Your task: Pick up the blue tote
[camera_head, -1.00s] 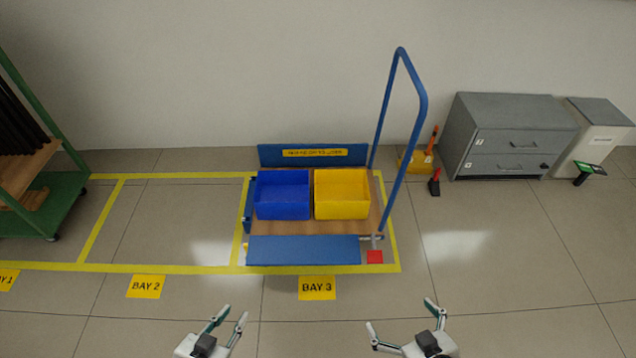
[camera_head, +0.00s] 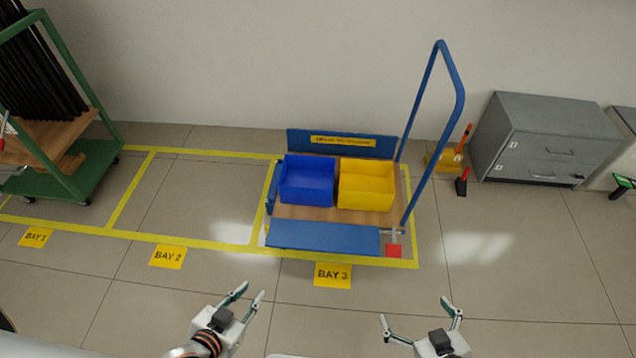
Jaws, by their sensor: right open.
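The blue tote (camera_head: 307,186) is an open box on the wooden deck of a blue cart (camera_head: 324,237) in Bay 3. A yellow tote (camera_head: 366,190) stands close beside it on the right. My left gripper (camera_head: 252,296) is open and empty over the floor, in front of the cart and below the blue tote in the picture. My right gripper (camera_head: 414,312) is open and empty, further right. Both grippers are well apart from the totes.
The cart has a tall blue handle (camera_head: 457,110) on its right, a back panel (camera_head: 340,146) and a low front panel. A green rack (camera_head: 75,178) with dark rods stands at the left. A grey cabinet (camera_head: 545,140) stands at the right. Floor before the cart is clear.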

